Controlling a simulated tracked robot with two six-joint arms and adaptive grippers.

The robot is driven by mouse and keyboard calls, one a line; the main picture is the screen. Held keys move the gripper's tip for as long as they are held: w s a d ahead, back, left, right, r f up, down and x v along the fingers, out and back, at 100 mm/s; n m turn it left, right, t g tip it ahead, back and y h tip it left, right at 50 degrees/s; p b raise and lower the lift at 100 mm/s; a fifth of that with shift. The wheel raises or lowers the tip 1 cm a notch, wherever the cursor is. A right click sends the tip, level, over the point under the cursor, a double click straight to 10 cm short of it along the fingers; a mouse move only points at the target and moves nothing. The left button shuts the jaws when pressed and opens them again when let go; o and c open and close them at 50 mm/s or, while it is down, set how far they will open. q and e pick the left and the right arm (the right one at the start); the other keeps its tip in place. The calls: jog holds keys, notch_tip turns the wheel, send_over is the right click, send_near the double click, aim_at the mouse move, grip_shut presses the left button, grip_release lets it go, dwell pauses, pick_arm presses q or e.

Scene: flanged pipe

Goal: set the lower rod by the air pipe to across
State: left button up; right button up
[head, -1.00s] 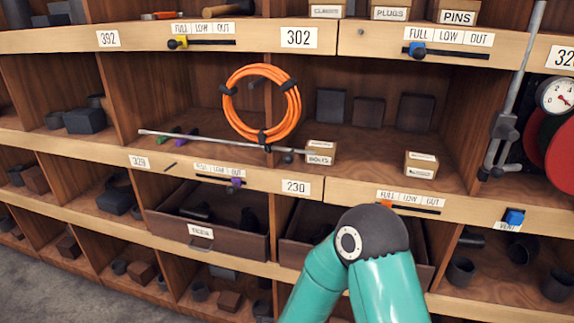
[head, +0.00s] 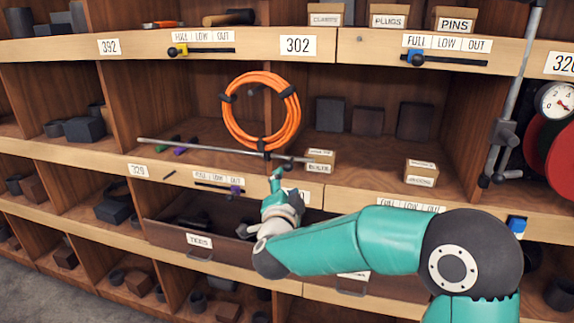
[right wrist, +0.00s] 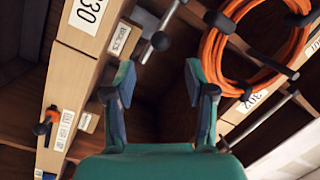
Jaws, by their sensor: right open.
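A long thin grey rod (head: 200,144) lies nearly level in the head view, in front of the orange hose coil, its right end by the bolts box. In the right wrist view a grey rod (right wrist: 172,16) with a dark knob shows just ahead, between and beyond my fingertips. My right gripper (head: 277,180) is just below the rod's right part; it also shows in the right wrist view (right wrist: 158,82), jaws apart and empty. A vertical grey pipe (head: 516,95) with a dark fitting stands at the right; I cannot tell whether it is the air pipe. My left gripper is out of view.
The orange hose coil (head: 228,120) hangs close above the gripper. The bolts box (head: 320,161) stands right of it. The shelf edge carries a slider with a purple knob (head: 236,191). A gauge (head: 557,100) is at the far right. My right forearm hides part of the lower shelves.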

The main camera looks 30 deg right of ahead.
aim_at(288, 170)
jog(key=p+x, duration=0.2)
jog(key=x, duration=0.7)
jog(key=shift+w+d, duration=0.15)
jog(key=shift+w, duration=0.1)
grip_shut()
